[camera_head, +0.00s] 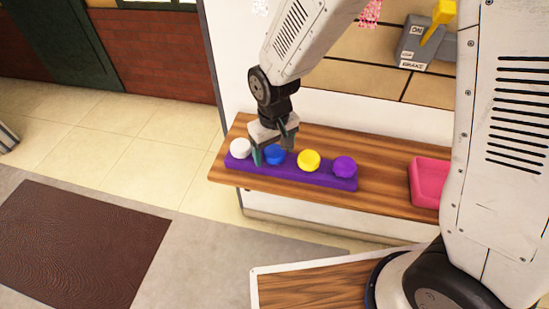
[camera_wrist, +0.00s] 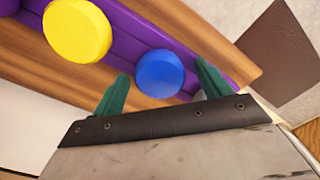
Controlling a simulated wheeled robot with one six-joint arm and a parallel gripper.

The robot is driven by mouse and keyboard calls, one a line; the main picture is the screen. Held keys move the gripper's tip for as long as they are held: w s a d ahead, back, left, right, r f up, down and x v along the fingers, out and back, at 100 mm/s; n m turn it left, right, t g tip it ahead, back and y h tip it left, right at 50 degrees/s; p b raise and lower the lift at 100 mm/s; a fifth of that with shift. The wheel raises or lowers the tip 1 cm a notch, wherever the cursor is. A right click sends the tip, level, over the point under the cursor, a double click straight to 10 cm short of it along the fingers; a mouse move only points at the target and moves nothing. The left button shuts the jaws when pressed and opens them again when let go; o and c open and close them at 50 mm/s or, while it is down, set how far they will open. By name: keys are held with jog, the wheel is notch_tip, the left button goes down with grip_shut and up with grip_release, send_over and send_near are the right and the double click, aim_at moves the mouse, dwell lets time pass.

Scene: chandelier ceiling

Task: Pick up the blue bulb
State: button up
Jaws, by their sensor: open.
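The blue bulb (camera_head: 274,155) sits in a purple holder (camera_head: 320,177) on a wooden shelf, between a white bulb (camera_head: 240,148) and a yellow bulb (camera_head: 308,160). My gripper (camera_head: 272,150) is over the blue bulb, open, with green fingers. In the wrist view the blue bulb (camera_wrist: 160,73) shows between and just beyond the two green fingertips (camera_wrist: 160,82). I cannot tell whether the fingers touch it. The white bulb is mostly hidden behind the right finger in the wrist view.
A purple bulb (camera_head: 344,167) sits at the holder's right end. A pink tray (camera_head: 430,182) stands further right on the wooden shelf (camera_head: 385,165). A grey lever box (camera_head: 420,45) with a yellow handle is on the wall above. Bare shelf lies between holder and tray.

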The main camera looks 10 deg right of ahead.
jog(key=c, duration=1.1)
jog(key=shift+o, duration=0.2)
jog(key=shift+r, duration=0.1)
